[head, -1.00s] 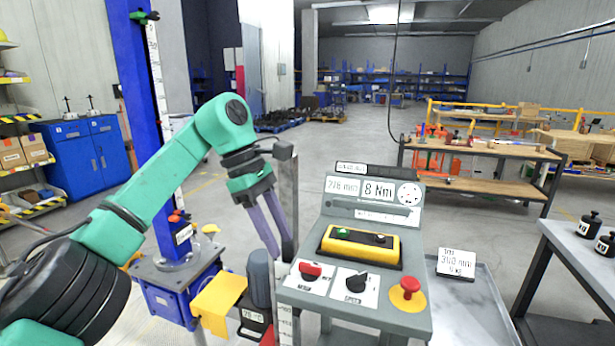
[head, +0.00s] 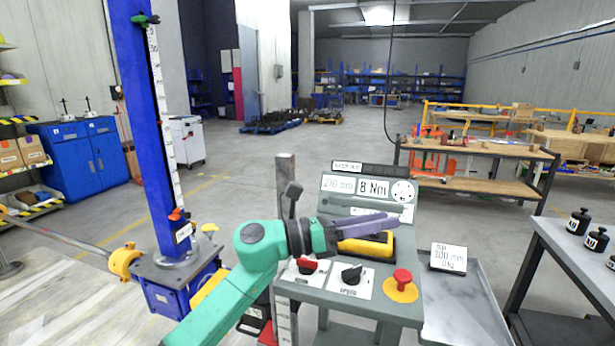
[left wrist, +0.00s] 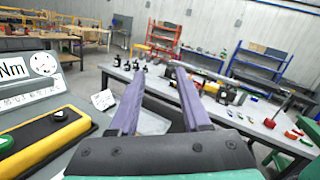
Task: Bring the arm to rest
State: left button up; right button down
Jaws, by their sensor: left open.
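My left arm is green and comes in low from the left in the head view. My left gripper (head: 362,224) has purple fingers pointing right, over the yellow control box on the grey console (head: 309,285). In the left wrist view the two purple fingers (left wrist: 158,108) are spread apart with nothing between them. The gripper hides part of the yellow box (head: 366,247). I cannot tell from these views whether it touches the console. My right gripper is not in view.
A red mushroom button (head: 402,280), a black knob (head: 352,273) and a red switch (head: 307,265) sit on the console. A blue screw-jack column (head: 150,130) stands left. A grey table (head: 575,262) with black weights (head: 579,221) is at the right. Open floor lies behind.

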pick_arm(q)
jog(key=w+a+f+n+t+y, duration=0.1)
jog(key=w+a+n+t+y, duration=0.15)
jog(key=a+n+t, duration=0.55)
jog(key=w+a+f+n+t+y, duration=0.15)
jog(key=w+a+n+t, duration=0.35)
jog(key=n, duration=0.6)
jog(key=s+a+f+n+y, duration=0.3)
jog(key=a+f+n+y, duration=1.05)
jog(key=f+n, duration=0.4)
jog(key=s+a+f+n+g+y, duration=0.2)
jog(key=s+a+f+n+g, duration=0.45)
jog(key=s+f, duration=0.5)
jog(key=s+a+f+n+g, duration=0.1)
jog(key=s+f+n+g, duration=0.15)
jog(key=s, duration=0.45)
jog(key=s+a+f+n+g, duration=0.1)
jog(key=s+f+g, duration=0.25)
jog(key=s, duration=0.45)
notch_tip(320, 180, down, 23)
jog(key=s+g, duration=0.1)
jog(key=s, duration=0.1)
jog(key=s+a+f+g, duration=0.1)
jog(key=s+a+f, duration=0.2)
jog(key=s+f, duration=1.2)
jog(key=shift+s, duration=1)
